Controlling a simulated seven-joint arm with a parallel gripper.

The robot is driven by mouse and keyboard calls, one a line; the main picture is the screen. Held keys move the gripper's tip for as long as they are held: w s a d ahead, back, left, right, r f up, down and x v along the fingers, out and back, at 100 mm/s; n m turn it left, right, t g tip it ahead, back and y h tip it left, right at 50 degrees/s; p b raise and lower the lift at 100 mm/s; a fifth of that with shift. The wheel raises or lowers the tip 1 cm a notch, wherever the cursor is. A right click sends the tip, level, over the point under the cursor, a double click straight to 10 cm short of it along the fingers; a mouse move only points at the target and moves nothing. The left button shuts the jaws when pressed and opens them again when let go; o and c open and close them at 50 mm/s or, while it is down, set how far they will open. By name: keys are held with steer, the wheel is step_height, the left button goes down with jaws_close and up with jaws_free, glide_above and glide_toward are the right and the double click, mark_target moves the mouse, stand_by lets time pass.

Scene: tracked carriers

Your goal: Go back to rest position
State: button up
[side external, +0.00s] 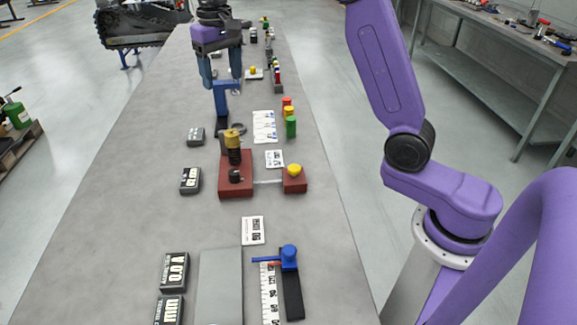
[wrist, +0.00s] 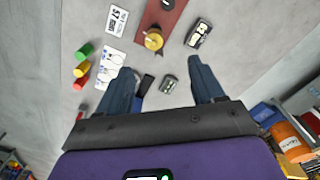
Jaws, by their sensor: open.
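My gripper (side external: 223,84) is open above the middle-far part of the grey bench (side external: 120,205). Its two dark blue fingers are spread apart, and the wrist view shows no object held between the fingertips (wrist: 162,66). A blue part on a dark base (side external: 222,102) stands just below the fingers in the side view; I cannot tell the exact gap. It shows partly beside the left finger in the wrist view (wrist: 146,83). A dark red block (side external: 236,187) with a yellow-topped post (side external: 233,140) stands nearer the side camera.
Red, yellow and green cylinders (side external: 291,127) stand by a white card (side external: 264,127). Small dark counter boxes (side external: 190,180) line the bench's left side. A blue slider on a black rail (side external: 290,290) lies near the front. A tracked machine (side external: 138,30) stands behind left.

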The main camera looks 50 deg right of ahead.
steer(key=s+a+f+n, duration=0.2)
steer(key=s+a+n, duration=0.15)
steer(key=s, duration=0.55)
steer(key=s+a+f+n, duration=0.15)
steer(key=s+n, duration=0.25)
steer(key=s, duration=0.5)
steer(key=s+d+f+n, duration=0.3)
steer(key=s, duration=0.7)
steer(key=s+d+f+n, duration=0.3)
steer(key=s, duration=0.6)
steer(key=shift+s+d+f+n, duration=0.15)
steer(key=shift+s+d+n, duration=0.15)
steer(key=shift+s+n, duration=0.1)
